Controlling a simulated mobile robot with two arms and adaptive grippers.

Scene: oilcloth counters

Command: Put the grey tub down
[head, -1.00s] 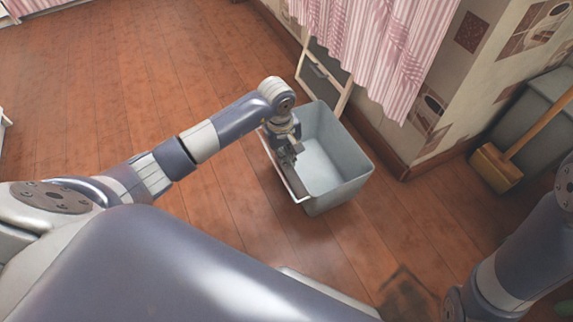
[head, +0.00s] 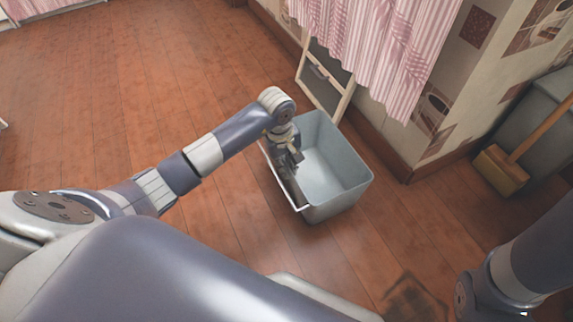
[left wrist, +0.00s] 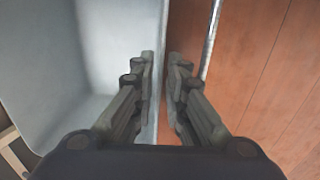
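The grey tub (head: 338,178) is an empty, open box with a pale handle bar along its near left side. It shows upright in the middle of the head view, close above or on the wooden floor; I cannot tell which. My left gripper (head: 292,165) is at the tub's left wall. In the left wrist view, my left gripper (left wrist: 161,75) has its fingers close together on both sides of the wall, with the tub's inside (left wrist: 75,60) at left. My right arm shows at the lower right, its gripper out of frame.
A light-framed panel (head: 322,85) leans at the wall behind the tub, under a pink striped curtain (head: 375,40). A broom (head: 503,170) and a grey bin (head: 545,125) stand at the right. Wooden floor (head: 110,100) is clear at left.

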